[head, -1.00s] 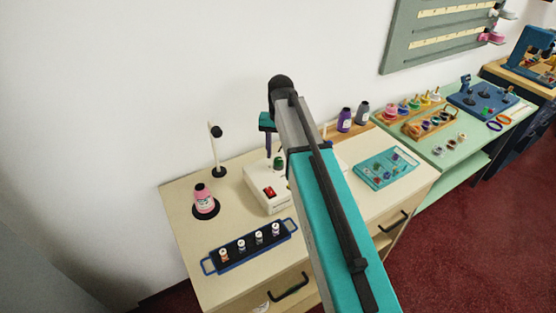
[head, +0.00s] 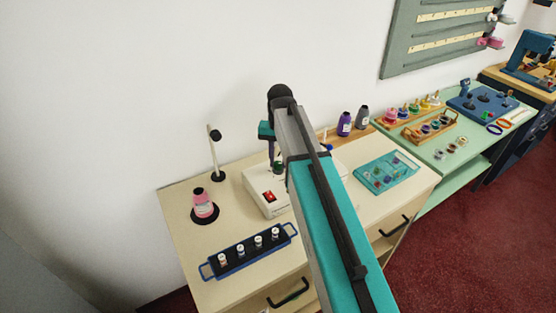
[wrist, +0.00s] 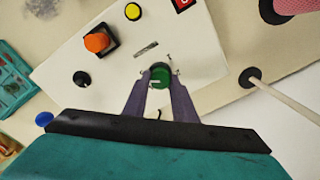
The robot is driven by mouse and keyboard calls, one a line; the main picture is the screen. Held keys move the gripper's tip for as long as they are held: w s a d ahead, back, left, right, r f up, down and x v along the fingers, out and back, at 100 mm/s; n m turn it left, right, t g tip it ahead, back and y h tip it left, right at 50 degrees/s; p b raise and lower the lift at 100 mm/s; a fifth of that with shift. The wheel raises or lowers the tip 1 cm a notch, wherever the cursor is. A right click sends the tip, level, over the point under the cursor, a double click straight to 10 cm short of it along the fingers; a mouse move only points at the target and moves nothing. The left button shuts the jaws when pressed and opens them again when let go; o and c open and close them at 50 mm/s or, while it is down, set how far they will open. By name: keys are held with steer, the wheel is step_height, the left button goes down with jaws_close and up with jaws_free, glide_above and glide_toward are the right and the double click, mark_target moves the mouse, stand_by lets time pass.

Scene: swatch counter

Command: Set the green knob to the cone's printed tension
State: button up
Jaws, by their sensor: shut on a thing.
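The green knob (wrist: 160,76) sits on the pale winder box (wrist: 205,45). In the wrist view my gripper (wrist: 160,85) has its two purple fingers on either side of the knob, shut on it. In the head view the knob (head: 279,167) shows below my gripper (head: 277,163), and my arm hides part of the box. The pink cone (head: 204,204) stands on a black round base at the left of the counter. Its label is turned partly out of sight and its print cannot be read here.
The box also bears a red switch (head: 269,196), an orange knob (wrist: 97,42) and a yellow button (wrist: 133,11). A blue-handled tray (head: 249,251) with several small spools lies in front. A teal tray (head: 387,173) lies right. A thin post (head: 215,158) rises behind the cone.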

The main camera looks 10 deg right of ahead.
mark_target(278, 162)
steer(key=shift+n, duration=0.4)
steer(key=n, duration=0.5)
steer(key=shift+a, duration=0.1)
steer(key=n, duration=0.6)
stand_by(0.3)
steer(key=o, duration=1)
steer(key=shift+o, duration=0.2)
step_height(278, 162, up, 14)
steer(key=b, duration=0.4)
